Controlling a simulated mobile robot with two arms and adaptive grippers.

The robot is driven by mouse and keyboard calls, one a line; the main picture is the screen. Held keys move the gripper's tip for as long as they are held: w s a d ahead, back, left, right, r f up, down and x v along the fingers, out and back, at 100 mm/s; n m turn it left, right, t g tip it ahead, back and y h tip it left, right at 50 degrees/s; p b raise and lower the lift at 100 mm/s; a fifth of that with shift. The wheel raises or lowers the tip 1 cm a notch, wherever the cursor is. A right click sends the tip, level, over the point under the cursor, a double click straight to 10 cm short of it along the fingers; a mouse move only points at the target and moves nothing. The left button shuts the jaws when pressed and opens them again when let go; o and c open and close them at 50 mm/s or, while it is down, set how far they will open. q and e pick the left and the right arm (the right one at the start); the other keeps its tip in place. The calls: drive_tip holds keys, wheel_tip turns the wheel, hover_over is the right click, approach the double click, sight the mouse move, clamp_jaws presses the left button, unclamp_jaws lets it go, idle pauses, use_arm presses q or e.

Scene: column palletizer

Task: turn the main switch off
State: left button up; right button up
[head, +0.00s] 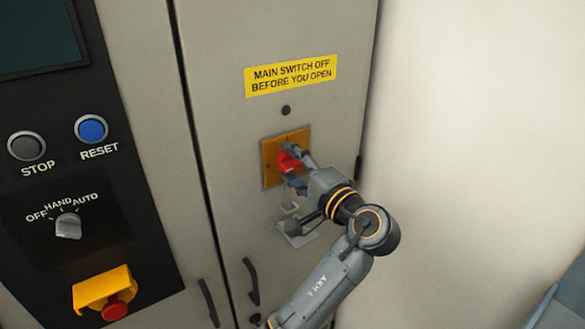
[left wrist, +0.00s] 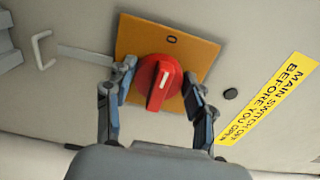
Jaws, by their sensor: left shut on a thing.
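The main switch is a red rotary knob (head: 285,165) on a square orange plate (head: 269,151) on the grey cabinet door. In the left wrist view the knob (left wrist: 160,82) has a raised grip with a white line. The grip runs roughly along the line to the 0 mark (left wrist: 172,39) on the plate (left wrist: 140,35). My left gripper (head: 291,165) is at the knob and partly covers it in the head view. Its fingers, seen in the left wrist view (left wrist: 158,84), are on either side of the knob, shut on it. My right gripper is not in view.
A yellow warning sign (head: 290,76) is above the switch, with a small dark button (head: 286,110) between them. A black panel at left holds a mode selector (head: 69,225), buttons and a red emergency stop (head: 115,307). Door handles (head: 251,279) are below the switch.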

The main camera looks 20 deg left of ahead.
use_arm(q)
drive_tip(key=shift+f, duration=0.1)
drive_tip(key=o, duration=1)
drive_tip(key=shift+o, duration=0.7)
